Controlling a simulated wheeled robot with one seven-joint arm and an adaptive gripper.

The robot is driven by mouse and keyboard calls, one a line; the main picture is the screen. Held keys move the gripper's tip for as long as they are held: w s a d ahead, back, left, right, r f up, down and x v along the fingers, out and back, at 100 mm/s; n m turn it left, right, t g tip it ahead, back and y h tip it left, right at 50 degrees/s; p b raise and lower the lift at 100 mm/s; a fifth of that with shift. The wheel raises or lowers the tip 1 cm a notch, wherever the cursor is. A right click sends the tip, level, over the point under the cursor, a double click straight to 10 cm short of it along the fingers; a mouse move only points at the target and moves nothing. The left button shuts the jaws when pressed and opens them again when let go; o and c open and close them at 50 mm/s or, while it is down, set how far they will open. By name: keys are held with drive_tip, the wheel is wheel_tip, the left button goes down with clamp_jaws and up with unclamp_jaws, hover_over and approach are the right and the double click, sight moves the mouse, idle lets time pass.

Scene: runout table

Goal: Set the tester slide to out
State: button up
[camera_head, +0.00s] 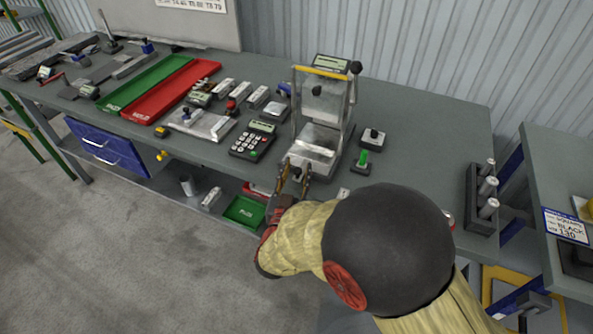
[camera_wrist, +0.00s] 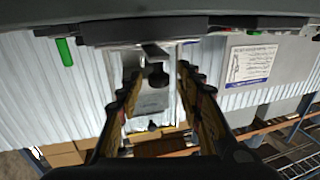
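The tester (camera_head: 322,118) stands near the table's front edge, with an upright frame, a clear guard, a yellow bar and a display on top. Its silver slide (camera_head: 314,152) lies low at the front; I cannot tell its exact position. My gripper (camera_head: 291,180) is just in front of the slide, low over the table edge. In the wrist view, my gripper (camera_wrist: 157,82) is open, with its fingers apart on both sides of a dark knob (camera_wrist: 158,77) on a short stem. Gaps show beside the knob, so the fingers are not closed on it. My gripper hides the slide's near end in the head view.
A keypad unit (camera_head: 253,141) stands left of the tester. A box with a green button (camera_head: 362,161) and a small switch box (camera_head: 372,138) stand to its right. Red (camera_head: 165,92) and green trays lie further left. A rack of cylinders (camera_head: 482,199) stands at the right end.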

drive_tip(key=s+a, duration=0.1)
drive_tip(key=s, duration=1.1)
drive_tip(key=shift+a, duration=0.25)
drive_tip(key=shift+f, duration=0.1)
drive_tip(key=s+a+f+n+g+y, duration=0.35)
drive_tip(key=a+f+g+y, duration=0.2)
drive_tip(key=a+f, duration=0.5)
drive_tip(key=s+a+f+n+g+y, duration=0.1)
drive_tip(key=s+n+g+y, duration=0.1)
drive_tip(key=s+g, duration=0.6)
drive_tip(key=s+d+r+m+h, duration=0.1)
drive_tip(key=d+r, duration=0.7)
drive_tip(key=d, duration=0.4)
drive_tip(key=s+d+r+m+t+h, duration=0.1)
drive_tip(key=s+d+r+h, duration=0.1)
drive_tip(key=d+r, duration=0.5)
drive_tip(key=s+d+r+m+h, duration=0.1)
drive_tip(key=d+r, duration=0.7)
drive_tip(key=d, duration=0.9)
drive_tip(key=shift+s+r+m+h+p, duration=0.3)
drive_tip(key=shift+m+h+p, duration=0.15)
drive_tip(key=shift+m+h, duration=0.15)
